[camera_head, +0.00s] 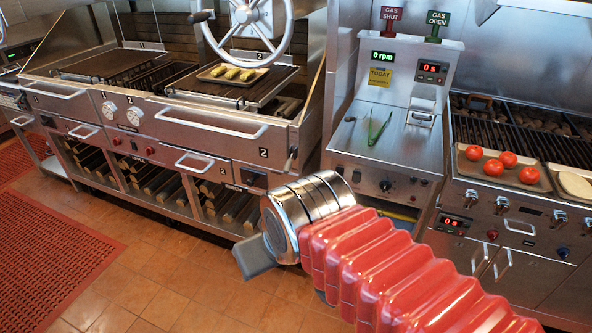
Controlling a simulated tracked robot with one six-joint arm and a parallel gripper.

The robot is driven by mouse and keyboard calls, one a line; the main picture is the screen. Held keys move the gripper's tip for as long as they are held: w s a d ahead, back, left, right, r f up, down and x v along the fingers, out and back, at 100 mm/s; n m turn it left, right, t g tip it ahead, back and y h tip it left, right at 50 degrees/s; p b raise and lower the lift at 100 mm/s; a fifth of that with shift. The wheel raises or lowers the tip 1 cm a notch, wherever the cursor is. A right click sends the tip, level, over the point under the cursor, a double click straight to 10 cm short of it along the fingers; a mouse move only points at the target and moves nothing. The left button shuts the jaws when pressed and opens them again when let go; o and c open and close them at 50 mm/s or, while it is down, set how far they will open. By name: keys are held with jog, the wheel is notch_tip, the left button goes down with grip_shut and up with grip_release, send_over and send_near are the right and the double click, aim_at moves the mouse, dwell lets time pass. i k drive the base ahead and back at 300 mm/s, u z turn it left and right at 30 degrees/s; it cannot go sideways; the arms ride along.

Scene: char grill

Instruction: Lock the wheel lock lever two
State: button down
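A large steel handwheel (250,57) with a dark side knob (201,16) stands above the right-hand grill section. A small lever (290,159) with a dark handle is on the right end of that section's front, beside a black "2" label (263,152). It hangs roughly downward; I cannot tell whether it is the wheel lock lever or if it is locked. My gripper (254,258) is at the lower middle, in front of the cabinet and below the lever, apart from it. Only a grey finger part shows; its opening is hidden.
Grill grates with a tray of yellow food (230,75) are behind the wheel. A steel counter (383,140) with tongs (379,128) stands right of the lever. Tomatoes (506,159) lie on a tray at far right. Tiled floor (150,275) is open at lower left, beside a red mat (45,245).

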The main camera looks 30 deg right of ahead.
aim_at(287, 165)
jog(key=u, duration=0.05)
jog(key=i, duration=1)
jog(key=z, duration=0.05)
